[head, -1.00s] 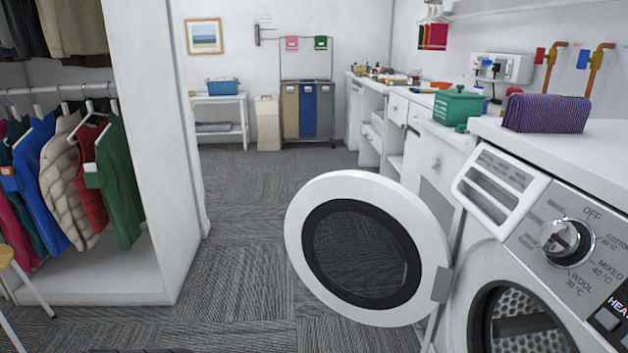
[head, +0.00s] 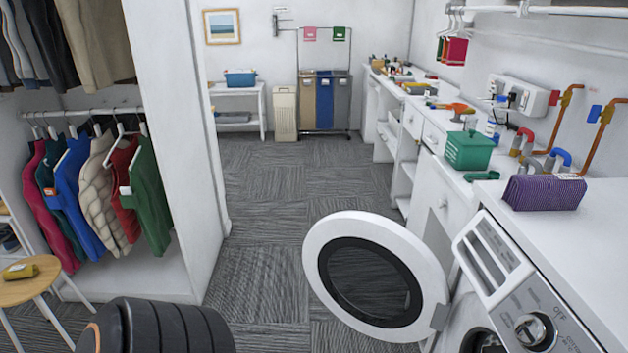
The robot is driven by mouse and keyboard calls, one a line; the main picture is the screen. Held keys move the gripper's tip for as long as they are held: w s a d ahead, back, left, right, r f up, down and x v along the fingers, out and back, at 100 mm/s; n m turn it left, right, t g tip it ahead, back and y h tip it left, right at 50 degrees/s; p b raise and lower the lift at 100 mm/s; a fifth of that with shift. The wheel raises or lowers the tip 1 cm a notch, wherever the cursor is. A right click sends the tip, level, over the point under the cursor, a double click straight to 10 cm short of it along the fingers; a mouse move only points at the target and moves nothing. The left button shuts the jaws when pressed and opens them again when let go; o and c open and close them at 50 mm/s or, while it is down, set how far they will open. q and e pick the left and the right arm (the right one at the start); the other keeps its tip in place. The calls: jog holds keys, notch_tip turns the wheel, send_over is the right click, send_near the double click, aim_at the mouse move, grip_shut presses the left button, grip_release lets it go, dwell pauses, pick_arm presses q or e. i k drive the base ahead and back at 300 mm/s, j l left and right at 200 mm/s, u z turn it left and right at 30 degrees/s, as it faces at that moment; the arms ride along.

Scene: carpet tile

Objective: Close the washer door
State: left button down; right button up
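The washer (head: 508,314) stands at the lower right, with its dial and drawer panel facing left. Its round white door (head: 427,262) with a dark glass window stands wide open, swung out to the left on its hinge at the washer's front. Part of the dark drum opening (head: 484,341) shows at the bottom edge. Neither of my grippers shows. A dark ribbed part at the bottom left seems to be my own arm, with its gripper out of frame.
A wardrobe (head: 188,150) with hanging clothes stands on the left. A small wooden stool (head: 22,291) is at the lower left. A counter (head: 436,178) runs along the right wall. The grey carpet (head: 265,215) between is clear.

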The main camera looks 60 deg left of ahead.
aim_at(374, 273)
jog(key=i+j, duration=0.1)
jog(key=j, duration=1)
jog(key=i+j, duration=0.15)
jog(key=j, duration=0.4)
jog(key=j+u, duration=0.1)
jog(key=j, duration=0.45)
jog(key=i+j, duration=0.15)
jog(key=j, duration=0.4)
jog(key=i+j, duration=0.1)
jog(key=j, duration=0.45)
jog(key=i+j, duration=0.1)
jog(key=j, duration=0.4)
jog(key=i+j+u, duration=0.1)
jog(key=j, duration=0.45)
